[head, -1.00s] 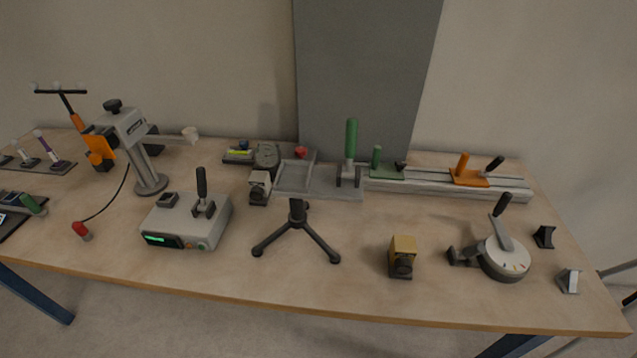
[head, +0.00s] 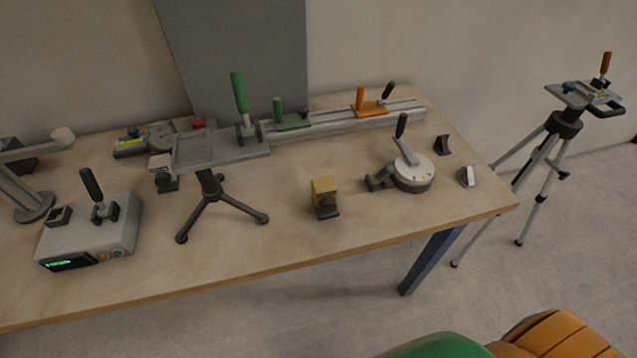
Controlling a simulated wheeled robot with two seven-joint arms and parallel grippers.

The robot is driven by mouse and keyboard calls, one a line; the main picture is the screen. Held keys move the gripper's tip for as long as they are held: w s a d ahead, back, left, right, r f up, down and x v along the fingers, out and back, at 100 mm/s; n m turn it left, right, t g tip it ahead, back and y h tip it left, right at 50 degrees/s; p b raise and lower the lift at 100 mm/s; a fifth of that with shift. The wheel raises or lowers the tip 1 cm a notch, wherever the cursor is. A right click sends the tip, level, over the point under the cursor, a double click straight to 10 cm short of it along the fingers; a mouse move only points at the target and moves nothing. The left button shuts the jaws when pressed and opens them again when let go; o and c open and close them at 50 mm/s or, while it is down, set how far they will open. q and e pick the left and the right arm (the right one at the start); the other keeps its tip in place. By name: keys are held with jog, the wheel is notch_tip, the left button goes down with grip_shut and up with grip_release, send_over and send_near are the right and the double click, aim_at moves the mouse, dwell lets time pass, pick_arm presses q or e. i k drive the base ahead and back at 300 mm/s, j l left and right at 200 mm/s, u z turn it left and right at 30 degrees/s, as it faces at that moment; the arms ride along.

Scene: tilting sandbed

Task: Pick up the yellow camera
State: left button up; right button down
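The yellow camera (head: 322,190) is a small boxy body with a dark front part at its lower side. It sits upright on the wooden table (head: 270,245), near the front edge and right of the small black tripod (head: 209,190). Nothing touches it, and clear wood surrounds it. Neither of my grippers can be made out in the head view.
A dial device with a black lever (head: 413,172) stands right of the camera. A grey box with a lever (head: 92,232) is at the left. A rail with green and orange clamps (head: 345,120) lies behind. A tall tripod (head: 563,125) stands beyond the table's right end.

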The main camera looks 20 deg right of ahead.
aim_at(324, 190)
jog(key=k+l, duration=0.1)
jog(key=l, duration=0.75)
jog(key=k+l+z, duration=0.1)
jog(key=l, duration=0.3)
